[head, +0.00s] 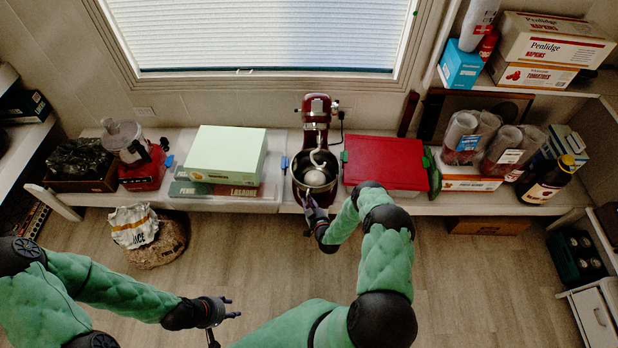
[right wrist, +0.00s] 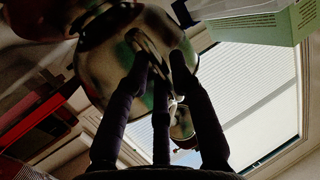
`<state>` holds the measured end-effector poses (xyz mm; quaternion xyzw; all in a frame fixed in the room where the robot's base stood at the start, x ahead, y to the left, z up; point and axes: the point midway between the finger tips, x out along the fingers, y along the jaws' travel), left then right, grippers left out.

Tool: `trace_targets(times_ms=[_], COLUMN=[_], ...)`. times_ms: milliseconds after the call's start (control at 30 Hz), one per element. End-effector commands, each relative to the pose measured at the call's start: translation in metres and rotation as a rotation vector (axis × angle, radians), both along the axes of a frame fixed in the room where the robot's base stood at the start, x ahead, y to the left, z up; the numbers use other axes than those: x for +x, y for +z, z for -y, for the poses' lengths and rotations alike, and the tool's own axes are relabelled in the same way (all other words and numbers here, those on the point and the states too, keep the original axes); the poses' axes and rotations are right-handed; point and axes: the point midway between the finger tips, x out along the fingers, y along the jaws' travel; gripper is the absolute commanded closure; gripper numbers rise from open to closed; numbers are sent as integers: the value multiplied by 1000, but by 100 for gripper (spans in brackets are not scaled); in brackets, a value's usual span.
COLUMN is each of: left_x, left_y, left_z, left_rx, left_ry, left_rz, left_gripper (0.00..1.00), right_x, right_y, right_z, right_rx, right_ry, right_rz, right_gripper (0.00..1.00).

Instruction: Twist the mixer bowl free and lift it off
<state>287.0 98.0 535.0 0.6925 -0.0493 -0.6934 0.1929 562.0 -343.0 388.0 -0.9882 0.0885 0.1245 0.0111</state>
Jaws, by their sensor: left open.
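The red stand mixer (head: 316,112) stands against the wall on the shelf, with a pale hook hanging into its metal bowl (head: 316,176). The bowl sits under the mixer head and also fills the upper middle of the right wrist view (right wrist: 125,55). My right gripper (head: 310,212) is at the front of the bowl. In the right wrist view its dark fingers (right wrist: 160,70) reach up to the bowl's handle (right wrist: 148,48); whether they grip it is unclear. My left gripper (head: 228,318) is open and empty over the floor, well away from the mixer.
A red lidded box (head: 384,163) stands close right of the bowl. A pale green box (head: 227,154) lies on flatter boxes to its left. A red food processor (head: 138,160) stands further left. A rice sack (head: 146,234) sits on the floor. The floor in front is otherwise open.

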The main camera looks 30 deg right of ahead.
Motion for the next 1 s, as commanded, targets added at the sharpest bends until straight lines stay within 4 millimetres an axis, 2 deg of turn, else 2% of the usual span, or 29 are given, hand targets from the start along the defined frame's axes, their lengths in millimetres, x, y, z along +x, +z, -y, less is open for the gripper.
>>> trace_targets(times_ms=[567, 1000], left_x=[0, 0], left_y=[0, 0], left_z=[0, 0], left_rx=[0, 0], left_ry=[0, 0], left_rz=[0, 0], left_gripper=[59, 59], right_x=[3, -6], right_y=[4, 3], right_z=[2, 12], right_rx=[-7, -5], right_ry=[1, -1], right_rz=[12, 7], right_gripper=[100, 100])
